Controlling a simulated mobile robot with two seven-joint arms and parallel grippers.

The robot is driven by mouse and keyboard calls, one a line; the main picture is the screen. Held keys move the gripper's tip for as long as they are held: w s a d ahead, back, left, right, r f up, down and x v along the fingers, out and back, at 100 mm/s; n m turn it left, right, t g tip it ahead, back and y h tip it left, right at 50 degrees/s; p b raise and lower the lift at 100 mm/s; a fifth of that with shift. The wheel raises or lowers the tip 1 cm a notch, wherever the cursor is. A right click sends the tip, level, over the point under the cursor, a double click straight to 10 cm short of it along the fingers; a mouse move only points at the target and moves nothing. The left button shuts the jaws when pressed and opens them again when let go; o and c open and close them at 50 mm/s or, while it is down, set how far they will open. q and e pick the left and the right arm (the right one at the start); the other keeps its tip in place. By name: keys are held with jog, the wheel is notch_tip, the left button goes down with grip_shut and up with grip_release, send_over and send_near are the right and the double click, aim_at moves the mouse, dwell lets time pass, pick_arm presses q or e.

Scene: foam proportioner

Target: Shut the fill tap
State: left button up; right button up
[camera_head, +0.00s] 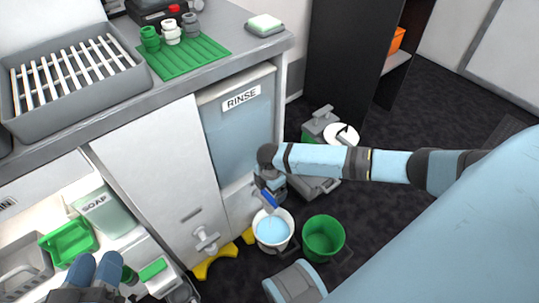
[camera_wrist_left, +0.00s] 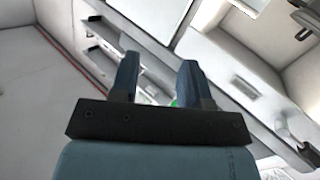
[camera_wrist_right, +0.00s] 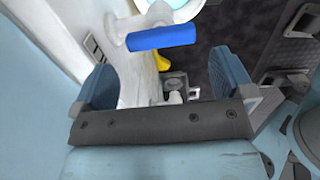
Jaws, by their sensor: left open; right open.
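The fill tap has a white body and a blue lever handle (camera_head: 267,198), low at the front of the cabinet under the rinse tank (camera_head: 237,130). In the right wrist view the blue handle (camera_wrist_right: 162,37) lies crosswise ahead of my right gripper (camera_wrist_right: 167,80), which is open with nothing between its fingers. A white bucket (camera_head: 290,243) holding light-blue liquid stands below the tap. I cannot tell whether liquid is running. My left gripper (camera_head: 95,266) is open and empty at the lower left, in front of the shelf with the soap container (camera_head: 108,215).
A green bucket (camera_head: 324,238) stands right of the white one. A grey-white valve (camera_head: 205,238) sticks out of the cabinet to the left, above a yellow foot (camera_head: 214,262). Grey equipment (camera_head: 320,187) stands on the floor behind my right arm.

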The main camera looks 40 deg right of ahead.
aim_at(270, 197)
notch_tip(270, 197, down, 5)
jog(key=shift+r+b, duration=0.2)
jog(key=shift+b, duration=0.65)
jog(key=shift+f, duration=0.45)
pick_arm(q)
jog(key=shift+w+a+f+m, duration=0.3)
jog(key=shift+w+f+m, duration=0.1)
jog(key=shift+w+m, duration=0.25)
jog(key=shift+s, duration=0.1)
pick_arm(e)
jog(key=c, duration=0.6)
pick_arm(q)
jog(key=shift+r, duration=0.15)
pick_arm(e)
jog(key=shift+r, duration=0.1)
